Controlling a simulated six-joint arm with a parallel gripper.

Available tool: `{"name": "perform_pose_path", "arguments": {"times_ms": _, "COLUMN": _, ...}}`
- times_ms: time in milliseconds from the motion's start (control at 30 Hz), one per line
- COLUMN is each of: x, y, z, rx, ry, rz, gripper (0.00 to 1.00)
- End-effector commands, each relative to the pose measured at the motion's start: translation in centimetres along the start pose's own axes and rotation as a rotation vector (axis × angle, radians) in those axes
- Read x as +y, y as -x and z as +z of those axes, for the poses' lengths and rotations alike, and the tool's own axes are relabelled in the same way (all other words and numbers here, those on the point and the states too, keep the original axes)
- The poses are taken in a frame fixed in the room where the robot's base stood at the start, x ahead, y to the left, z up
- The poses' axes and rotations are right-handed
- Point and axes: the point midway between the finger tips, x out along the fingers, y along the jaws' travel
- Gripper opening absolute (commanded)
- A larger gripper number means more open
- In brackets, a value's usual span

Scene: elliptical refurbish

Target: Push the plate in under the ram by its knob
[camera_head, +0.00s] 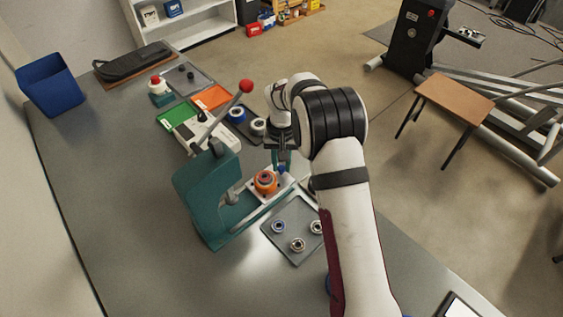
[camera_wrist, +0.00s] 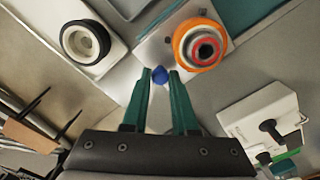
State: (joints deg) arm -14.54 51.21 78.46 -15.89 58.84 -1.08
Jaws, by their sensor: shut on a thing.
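The plate (camera_head: 287,184) is a pale metal slide on a rail at the open side of the green press (camera_head: 192,194). It carries an orange round holder (camera_head: 265,182) with a ringed part in it, also seen in the wrist view (camera_wrist: 199,44). The holder sits to the right of the grey ram (camera_head: 231,196), not under it. The blue knob (camera_wrist: 159,75) stands at the plate's edge; it also shows in the head view (camera_head: 282,169). My gripper (camera_wrist: 160,75) has its green fingers shut on the knob. The fingers partly hide it.
A grey tray (camera_head: 276,238) with several small bearings lies in front of the plate. The press lever ends in a red ball (camera_head: 246,86). Green (camera_head: 178,114) and orange (camera_head: 212,98) mats lie behind. The bench's left side is clear.

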Motion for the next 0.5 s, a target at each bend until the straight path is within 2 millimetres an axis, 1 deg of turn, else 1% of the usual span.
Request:
{"name": "perform_pose_path", "arguments": {"times_ms": 333, "x": -0.1, "y": 0.1, "z": 0.0, "rx": 0.002, "ry": 0.001, "rz": -0.001, "gripper": 0.0}}
{"name": "perform_pose_path", "arguments": {"times_ms": 433, "x": -1.0, "y": 0.1, "z": 0.9, "rx": 0.001, "ry": 0.003, "rz": -0.002, "gripper": 0.0}}
{"name": "perform_pose_path", "arguments": {"times_ms": 500, "x": -2.2, "y": 0.1, "z": 1.9, "rx": 0.0, "ry": 0.004, "rz": -0.003, "gripper": 0.0}}
